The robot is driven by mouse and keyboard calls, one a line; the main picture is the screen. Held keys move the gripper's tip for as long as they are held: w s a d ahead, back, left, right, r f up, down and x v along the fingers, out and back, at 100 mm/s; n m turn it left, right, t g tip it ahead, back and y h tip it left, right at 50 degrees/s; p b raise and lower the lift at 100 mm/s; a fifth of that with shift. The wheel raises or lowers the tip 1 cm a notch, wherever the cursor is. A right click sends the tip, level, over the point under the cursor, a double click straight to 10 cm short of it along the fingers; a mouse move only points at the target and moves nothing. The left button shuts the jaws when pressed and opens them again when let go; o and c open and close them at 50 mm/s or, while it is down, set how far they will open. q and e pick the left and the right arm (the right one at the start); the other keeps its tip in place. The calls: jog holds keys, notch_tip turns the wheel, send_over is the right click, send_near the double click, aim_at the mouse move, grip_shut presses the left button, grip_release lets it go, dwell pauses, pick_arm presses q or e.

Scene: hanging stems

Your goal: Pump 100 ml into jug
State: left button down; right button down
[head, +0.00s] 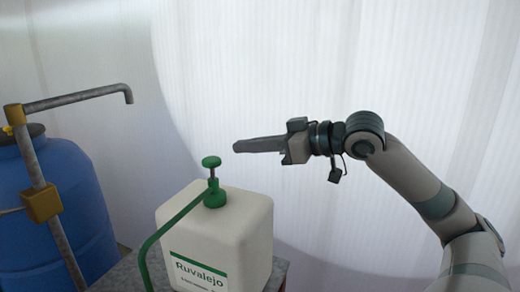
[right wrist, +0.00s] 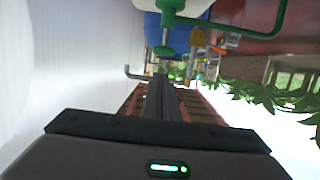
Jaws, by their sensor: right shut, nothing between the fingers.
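A white canister (head: 240,230) labelled "Ruvalejo" stands on a grey speckled surface in the head view. A green pump (head: 212,163) with a round head rises from its top, and a green spout tube (head: 160,236) bends down to the left. My right gripper (head: 236,147) is shut and empty, pointing left. In the head view its fingertips show above and slightly right of the pump head, apart from it. The right wrist view shows my right gripper's closed fingers (right wrist: 159,80), with the pump head (right wrist: 164,51) beyond the tips. I see no jug. My left gripper is out of view.
A blue barrel (head: 60,210) stands at the left, with a grey metal pipe (head: 80,98) and yellow fittings at it. The grey surface (head: 125,275) under the canister shows little. A pale translucent wall is behind. Green plants (right wrist: 240,95) show in the right wrist view.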

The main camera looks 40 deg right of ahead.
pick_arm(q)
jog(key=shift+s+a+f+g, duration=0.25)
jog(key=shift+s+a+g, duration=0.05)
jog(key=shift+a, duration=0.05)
pick_arm(e)
jog(key=shift+v, duration=1.45)
dwell(0.4)
